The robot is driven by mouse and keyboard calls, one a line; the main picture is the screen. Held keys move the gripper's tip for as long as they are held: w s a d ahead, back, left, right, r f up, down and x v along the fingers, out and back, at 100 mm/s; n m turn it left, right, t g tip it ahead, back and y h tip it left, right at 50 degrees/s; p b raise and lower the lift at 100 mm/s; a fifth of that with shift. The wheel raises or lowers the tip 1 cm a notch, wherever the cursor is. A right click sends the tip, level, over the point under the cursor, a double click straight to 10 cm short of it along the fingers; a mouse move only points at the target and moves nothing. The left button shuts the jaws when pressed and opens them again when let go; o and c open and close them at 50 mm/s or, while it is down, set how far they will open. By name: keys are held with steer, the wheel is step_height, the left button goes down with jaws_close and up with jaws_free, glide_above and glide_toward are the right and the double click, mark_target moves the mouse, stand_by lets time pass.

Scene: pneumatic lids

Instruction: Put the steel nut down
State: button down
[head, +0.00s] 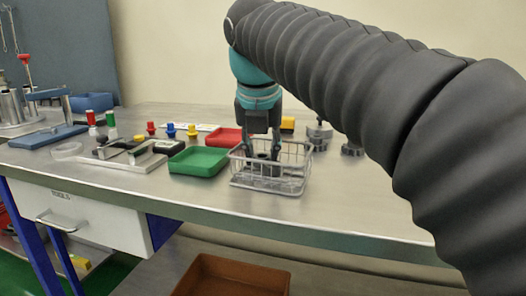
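My gripper (262,152) points straight down into the wire basket (270,186), which stands near the table's front edge. Its two fingers are apart, with a dark grey piece, seemingly the steel nut (263,165), between their tips. The fingers seem to be closed against its sides. The basket's wires partly cover the nut and fingertips, and I cannot tell whether the nut touches the basket floor.
A green tray (198,162) stands just left of the basket, and a red tray (230,138) behind it. Grey metal parts (319,136) stand behind to the right. A flat metal fixture (130,155) lies left. A brown bin (232,277) is below the table edge.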

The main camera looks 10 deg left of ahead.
steer(key=c, duration=1.1)
jaws_free()
steer(key=shift+r, duration=0.1)
steer(key=p+v, duration=0.3)
steer(key=v, duration=0.9)
